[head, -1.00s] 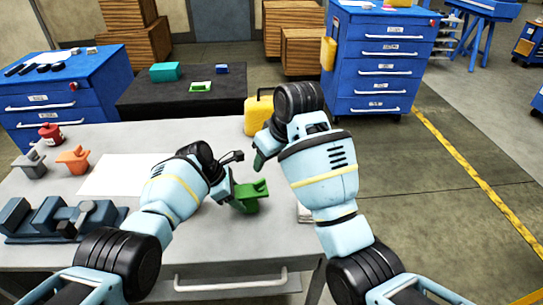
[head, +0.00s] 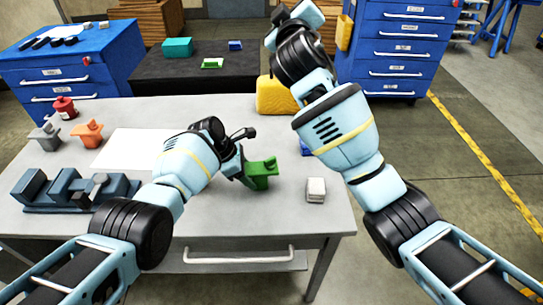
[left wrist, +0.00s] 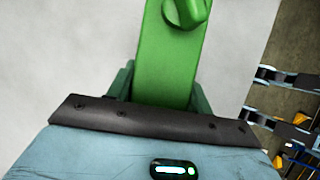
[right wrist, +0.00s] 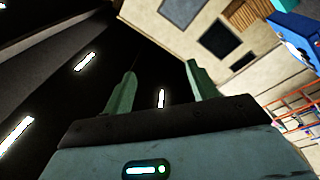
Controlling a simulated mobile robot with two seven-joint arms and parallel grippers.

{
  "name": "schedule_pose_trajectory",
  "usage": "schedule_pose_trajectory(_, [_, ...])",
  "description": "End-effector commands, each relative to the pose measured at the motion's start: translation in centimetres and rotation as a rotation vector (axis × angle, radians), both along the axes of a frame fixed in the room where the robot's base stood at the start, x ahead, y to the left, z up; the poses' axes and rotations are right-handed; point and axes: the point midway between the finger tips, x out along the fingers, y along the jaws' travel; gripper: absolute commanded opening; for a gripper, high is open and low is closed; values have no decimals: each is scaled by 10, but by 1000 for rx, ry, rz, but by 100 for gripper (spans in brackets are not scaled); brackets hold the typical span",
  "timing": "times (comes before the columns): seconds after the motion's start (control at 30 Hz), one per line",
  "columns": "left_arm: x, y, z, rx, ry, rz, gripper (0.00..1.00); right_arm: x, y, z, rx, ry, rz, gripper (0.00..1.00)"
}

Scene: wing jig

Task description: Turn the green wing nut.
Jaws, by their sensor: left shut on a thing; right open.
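A green stand (head: 260,178) with the small green wing nut (head: 271,163) on its top is at the table's right half, in front of the yellow case. My left gripper (head: 243,170) is shut on the stand from the left. In the left wrist view the green body (left wrist: 168,60) runs between the fingers, and the wing nut (left wrist: 184,10) shows at the top edge, beyond the fingertips. My right gripper (right wrist: 161,80) is open and empty in the right wrist view, pointing up at the ceiling. In the head view its arm is raised, well apart from the stand.
A yellow case (head: 276,96) stands behind the stand. A small white block (head: 316,190) lies to its right. A dark blue vise-like fixture (head: 75,188), orange (head: 88,134) and grey (head: 45,136) stands and a red can (head: 65,107) are at left. White paper (head: 135,149) lies between.

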Motion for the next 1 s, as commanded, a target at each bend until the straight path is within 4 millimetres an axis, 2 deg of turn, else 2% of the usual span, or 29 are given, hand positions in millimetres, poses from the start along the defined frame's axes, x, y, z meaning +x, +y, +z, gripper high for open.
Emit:
schedule_pose_trajectory(0.03, [1,0,1,-2,-2,0,14,-3,7,17,-51,-84,23,58])
schedule_pose_trajectory(0.1, [1,0,1,-2,-2,0,14,-10,20,39,-120,-197,65,58])
schedule_pose_trajectory(0.2, [1,0,1,-2,-2,0,14,-24,42,62,-229,-345,134,58])
schedule_pose_trajectory(0.33, [1,0,1,-2,-2,0,14,-46,76,81,-386,-516,244,58])
schedule_pose_trajectory(0.47, [1,0,1,-2,-2,0,14,-70,110,84,-560,-659,367,58])
schedule_pose_trajectory(0.57, [1,0,1,-2,-2,0,14,-89,136,76,-704,-746,473,58])
schedule_pose_trajectory(0.67, [1,0,1,-2,-2,0,14,-105,158,58,-856,-811,584,58])
schedule_pose_trajectory(0.83, [1,0,1,-2,-2,0,14,-128,184,10,-1132,-865,785,58])
schedule_pose_trajectory(1.0, [1,0,1,-1,-2,0,14,-140,189,-52,-1421,-840,987,58])
